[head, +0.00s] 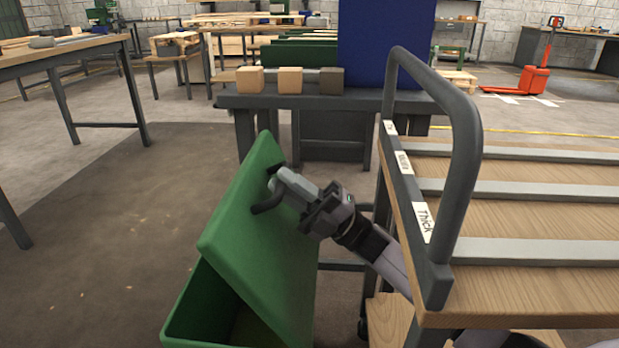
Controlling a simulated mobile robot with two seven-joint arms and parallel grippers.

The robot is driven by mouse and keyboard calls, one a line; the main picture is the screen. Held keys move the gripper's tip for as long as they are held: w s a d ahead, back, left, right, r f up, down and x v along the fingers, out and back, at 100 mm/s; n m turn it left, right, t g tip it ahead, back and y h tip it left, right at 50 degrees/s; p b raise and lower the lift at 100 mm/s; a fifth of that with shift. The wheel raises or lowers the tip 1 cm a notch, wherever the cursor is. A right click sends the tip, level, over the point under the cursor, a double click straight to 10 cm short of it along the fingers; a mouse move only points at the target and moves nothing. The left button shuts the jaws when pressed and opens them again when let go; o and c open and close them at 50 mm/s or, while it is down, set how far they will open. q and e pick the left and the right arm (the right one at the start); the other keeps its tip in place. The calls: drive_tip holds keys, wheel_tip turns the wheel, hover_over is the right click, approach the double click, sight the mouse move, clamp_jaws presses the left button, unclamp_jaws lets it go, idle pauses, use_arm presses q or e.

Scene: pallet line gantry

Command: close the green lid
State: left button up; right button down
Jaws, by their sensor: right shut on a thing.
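The green lid (243,228) is partly raised and tilted over the green bin (178,325) at the bottom of the head view. A dark opening shows between the lid and the bin's rim. My right gripper (274,184) reaches in from the right to the lid's upper face. It is shut at a dark handle (266,204) on the lid, though the fingers partly hide the contact. The bin's lower part is cut off by the picture's edge. My left gripper is not in view.
A wooden-topped cart (530,205) with grey strips and a grey push rail (468,150) stands close on the right, beside my right arm. Behind the bin is a dark table (290,101) with several blocks and a blue panel (385,45).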

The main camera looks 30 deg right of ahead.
sight(293, 222)
drive_tip(key=shift+w+a, duration=0.4)
drive_tip(key=shift+a, duration=0.2)
drive_tip(key=c, duration=1.1)
unclamp_jaws()
drive_tip(key=shift+f, duration=0.1)
drive_tip(key=v, duration=0.7)
drive_tip(key=shift+d, duration=0.1)
